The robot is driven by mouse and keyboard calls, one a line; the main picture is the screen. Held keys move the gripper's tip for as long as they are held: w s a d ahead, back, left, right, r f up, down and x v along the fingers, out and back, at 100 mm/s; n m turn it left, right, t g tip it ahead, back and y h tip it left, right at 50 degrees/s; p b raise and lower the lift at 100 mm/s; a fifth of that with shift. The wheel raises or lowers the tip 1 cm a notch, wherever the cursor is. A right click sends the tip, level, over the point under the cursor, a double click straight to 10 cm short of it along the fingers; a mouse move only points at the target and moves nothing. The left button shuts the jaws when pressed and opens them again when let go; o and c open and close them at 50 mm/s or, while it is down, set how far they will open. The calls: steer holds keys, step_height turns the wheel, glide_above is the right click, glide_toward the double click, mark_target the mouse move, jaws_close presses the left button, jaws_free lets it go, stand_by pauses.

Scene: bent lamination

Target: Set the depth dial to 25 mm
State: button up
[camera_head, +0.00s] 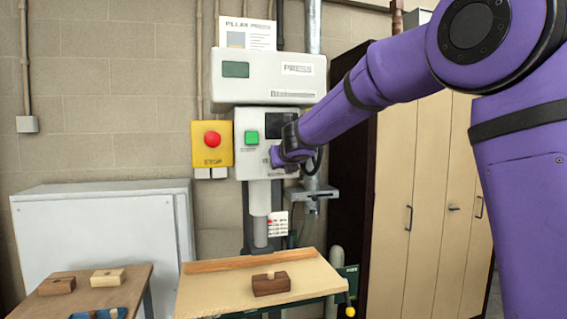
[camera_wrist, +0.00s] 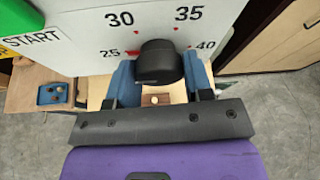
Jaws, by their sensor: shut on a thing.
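The depth dial is a black knob (camera_wrist: 158,62) on the white face of the press (camera_head: 255,160). In the wrist view the numbers 25, 30, 35 and 40 stand around it with red marks. I cannot make out a pointer on the knob, so its setting is unclear. My gripper (camera_wrist: 160,82) has its blue fingers on either side of the knob and is shut on it. In the head view my gripper (camera_head: 292,158) is against the right part of the press face, and it and my arm hide the dial.
A green START button (camera_head: 251,137) is left of the dial, and a red stop button (camera_head: 211,140) on a yellow box is further left. Below is a wooden table (camera_head: 215,290) with a brown block (camera_head: 271,284). Tall cabinets (camera_head: 425,210) stand at right.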

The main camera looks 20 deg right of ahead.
steer(key=shift+n, duration=0.3)
stand_by(0.4)
steer(key=o, duration=0.9)
steer(key=shift+s, duration=0.1)
steer(key=v, duration=1)
steer(key=shift+s, duration=0.25)
steer(key=shift+a+r, duration=0.15)
